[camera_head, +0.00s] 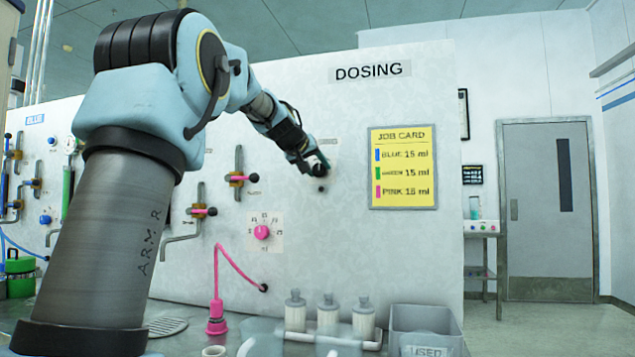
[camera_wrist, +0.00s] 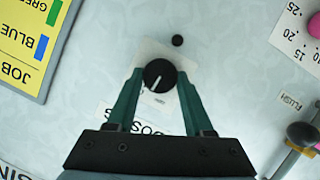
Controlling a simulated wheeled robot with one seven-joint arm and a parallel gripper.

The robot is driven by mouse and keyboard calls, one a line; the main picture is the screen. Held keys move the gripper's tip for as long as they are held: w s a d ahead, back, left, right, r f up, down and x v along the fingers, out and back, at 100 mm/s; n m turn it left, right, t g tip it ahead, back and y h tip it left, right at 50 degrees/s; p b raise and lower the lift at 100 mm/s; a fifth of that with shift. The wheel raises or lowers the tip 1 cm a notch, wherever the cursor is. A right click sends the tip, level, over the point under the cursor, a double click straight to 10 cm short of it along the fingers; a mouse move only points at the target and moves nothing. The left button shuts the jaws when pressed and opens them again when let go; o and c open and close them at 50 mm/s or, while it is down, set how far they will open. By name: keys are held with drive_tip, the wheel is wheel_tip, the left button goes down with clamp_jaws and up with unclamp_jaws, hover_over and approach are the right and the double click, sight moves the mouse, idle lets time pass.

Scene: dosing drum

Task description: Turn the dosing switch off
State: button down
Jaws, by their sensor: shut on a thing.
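The dosing switch is a round black knob (camera_wrist: 159,75) with a white pointer line, on a pale plate (camera_wrist: 165,48) on the wall panel. My gripper (camera_wrist: 160,84) has its two green fingers on either side of the knob, shut on it. In the wrist view the pointer line slants down and slightly left. The plate's lettering is partly covered by the fingers and too small to read. In the head view my gripper (camera_head: 312,170) is at the panel under the DOSING sign, and it hides most of the knob.
A yellow job card (camera_head: 403,168) hangs right of the switch. A pink dial (camera_head: 262,232), pipes and valve levers (camera_head: 239,180) are to the left. Below stand white bottles (camera_head: 327,314), a pink plug on a hose (camera_head: 216,318) and a USED bin (camera_head: 424,325).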

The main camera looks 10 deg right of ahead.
drive_tip(key=n+h+b, duration=0.1)
drive_tip(key=b, duration=0.1)
drive_tip(key=n+h+b, duration=0.1)
drive_tip(key=n+b, duration=0.1)
drive_tip(key=b, duration=0.1)
drive_tip(key=shift+w+a+f+n, duration=0.1)
drive_tip(key=shift+a+f+n, duration=0.05)
drive_tip(key=shift+f+n, duration=0.2)
drive_tip(key=shift+r+n+h+b, duration=0.1)
drive_tip(key=shift+n+h+b, duration=0.5)
drive_tip(key=shift+n+b, duration=0.1)
drive_tip(key=shift+c, duration=1.4)
unclamp_jaws()
drive_tip(key=b+v, duration=0.2)
drive_tip(key=v, duration=0.9)
drive_tip(key=shift+b, duration=0.4)
drive_tip(key=shift+w+r, duration=0.1)
drive_tip(key=shift+w, duration=0.05)
